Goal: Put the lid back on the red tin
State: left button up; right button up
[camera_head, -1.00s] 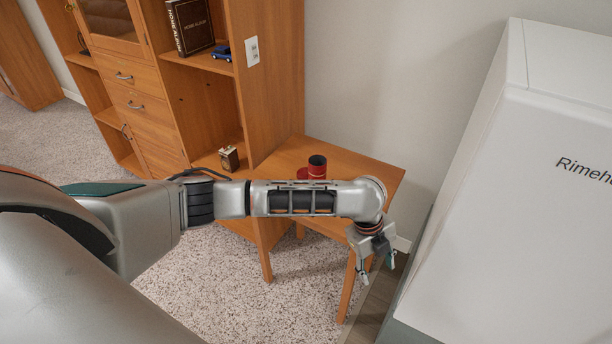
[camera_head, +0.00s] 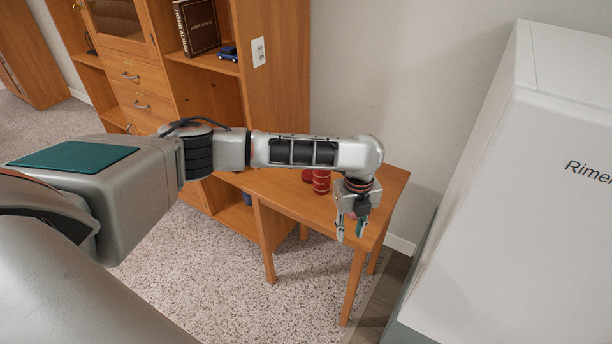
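The red tin (camera_head: 321,184) stands upright on the small wooden table (camera_head: 285,194). My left forearm hides its top. A flat red piece, probably the lid (camera_head: 307,176), lies just left of the tin, mostly hidden by the arm. My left gripper (camera_head: 350,232) points down at the table's right front part, to the right of the tin and nearer to me. Its two fingers are apart. A small pinkish patch shows between them; I cannot tell what it is. My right gripper is not in view.
A wooden cabinet (camera_head: 284,85) with a book (camera_head: 199,27) and a blue toy car (camera_head: 228,53) stands behind on the left. A large white box-shaped unit (camera_head: 520,190) stands on the right. The table's front left part is clear.

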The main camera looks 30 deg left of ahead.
aim_at(321, 178)
jog(key=j+u, duration=0.1)
jog(key=u, duration=0.35)
jog(key=j+u, duration=0.1)
jog(key=u, duration=0.3)
jog(key=j+u, duration=0.1)
jog(key=u, duration=0.35)
jog(key=i+u, duration=0.1)
jog(key=u, duration=0.3)
jog(key=j+u, duration=0.15)
jog(key=u, duration=0.3)
jog(key=i+u, duration=0.1)
jog(key=u, duration=0.3)
jog(key=i+j+z, duration=0.2)
jog(key=i, duration=0.15)
jog(key=i+l+z, duration=0.1)
jog(key=z, duration=0.4)
jog(key=i+z, duration=0.3)
jog(key=z, duration=0.15)
jog(key=i+z, duration=0.2)
jog(key=z, duration=0.3)
jog(key=i+z, duration=0.1)
jog(key=z, duration=0.35)
jog(key=i+z, duration=0.1)
jog(key=z, duration=0.4)
jog(key=i+z, duration=0.1)
jog(key=z, duration=0.35)
jog(key=j+z, duration=0.15)
jog(key=k+j, duration=0.05)
jog(key=j, duration=0.05)
